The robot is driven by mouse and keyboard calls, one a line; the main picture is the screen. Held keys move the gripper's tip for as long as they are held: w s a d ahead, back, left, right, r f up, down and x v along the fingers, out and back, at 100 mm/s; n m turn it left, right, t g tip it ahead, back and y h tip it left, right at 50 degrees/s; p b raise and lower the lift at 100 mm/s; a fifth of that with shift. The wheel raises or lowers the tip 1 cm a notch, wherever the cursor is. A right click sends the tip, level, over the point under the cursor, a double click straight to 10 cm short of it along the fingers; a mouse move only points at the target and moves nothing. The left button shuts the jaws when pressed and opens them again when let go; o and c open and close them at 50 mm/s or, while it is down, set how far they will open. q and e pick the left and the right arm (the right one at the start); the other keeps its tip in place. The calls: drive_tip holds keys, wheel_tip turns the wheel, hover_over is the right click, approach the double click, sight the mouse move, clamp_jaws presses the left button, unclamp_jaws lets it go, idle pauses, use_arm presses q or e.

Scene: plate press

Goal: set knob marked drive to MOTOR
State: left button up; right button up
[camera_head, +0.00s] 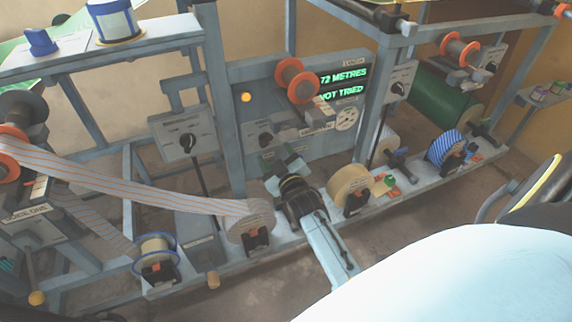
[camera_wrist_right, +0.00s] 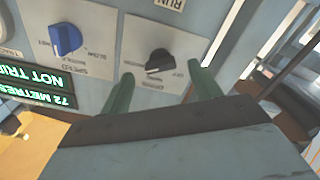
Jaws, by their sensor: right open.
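The drive knob (camera_wrist_right: 159,61) is a black knob on a pale plate marked DRIVE, seen upside down in the right wrist view. A pale mark shows on its lower left edge; I cannot tell surely which label it points to. My right gripper (camera_head: 284,162) is in front of the panel. In the wrist view the green fingers of my right gripper (camera_wrist_right: 161,78) are apart, one on each side of the knob, with no clear contact. My left gripper is not in view.
A blue speed knob (camera_wrist_right: 66,39) sits beside the drive plate. The green-lettered display (camera_head: 343,84) is on the same panel. A red-flanged spool (camera_head: 295,80) juts out above. Tape rolls (camera_head: 350,186) stand on the lower rail near my right arm.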

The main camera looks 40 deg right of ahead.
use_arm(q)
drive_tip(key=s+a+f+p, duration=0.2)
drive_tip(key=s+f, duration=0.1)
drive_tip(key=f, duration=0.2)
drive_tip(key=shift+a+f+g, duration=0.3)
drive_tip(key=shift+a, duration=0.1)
use_arm(e)
drive_tip(key=v, duration=0.9)
drive_tip(key=shift+s, duration=0.35)
